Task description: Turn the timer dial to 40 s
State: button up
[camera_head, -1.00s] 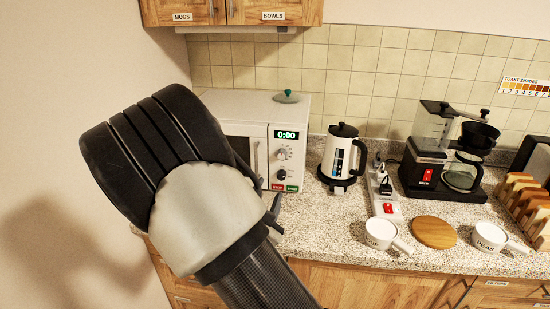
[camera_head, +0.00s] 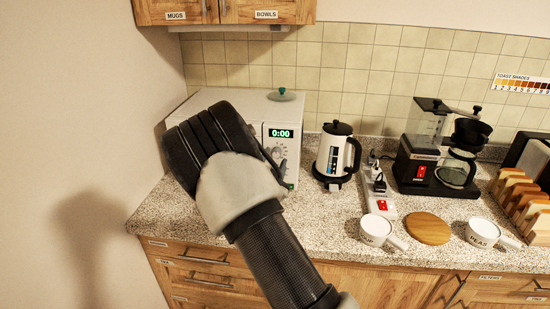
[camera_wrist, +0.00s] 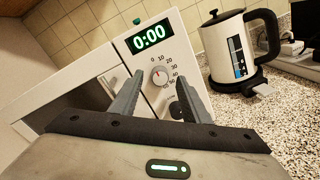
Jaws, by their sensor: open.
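The microwave (camera_head: 284,112) stands at the back left of the counter, its green display (camera_wrist: 149,38) reading 0:00. The timer dial (camera_wrist: 159,76) is a small pale knob with a red mark, under the display, ringed by numbers from 0 upward. The mark seems to point up toward 0, but it is small. My gripper (camera_wrist: 160,79) is open, its fingertips on either side of the dial in the wrist view. I cannot tell whether they touch it. In the head view my wrist hides much of the microwave front and most of the fingers.
A dark lower knob (camera_wrist: 175,110) sits under the dial, close by the right finger. A white kettle (camera_head: 333,155) stands right of the microwave, with a power strip (camera_head: 378,191) beyond it. A coffee maker (camera_head: 423,160) and mugs (camera_head: 375,229) are farther right.

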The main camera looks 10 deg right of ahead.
jog(key=shift+x, duration=0.8)
jog(key=c, duration=1.1)
jog(key=shift+o, duration=0.2)
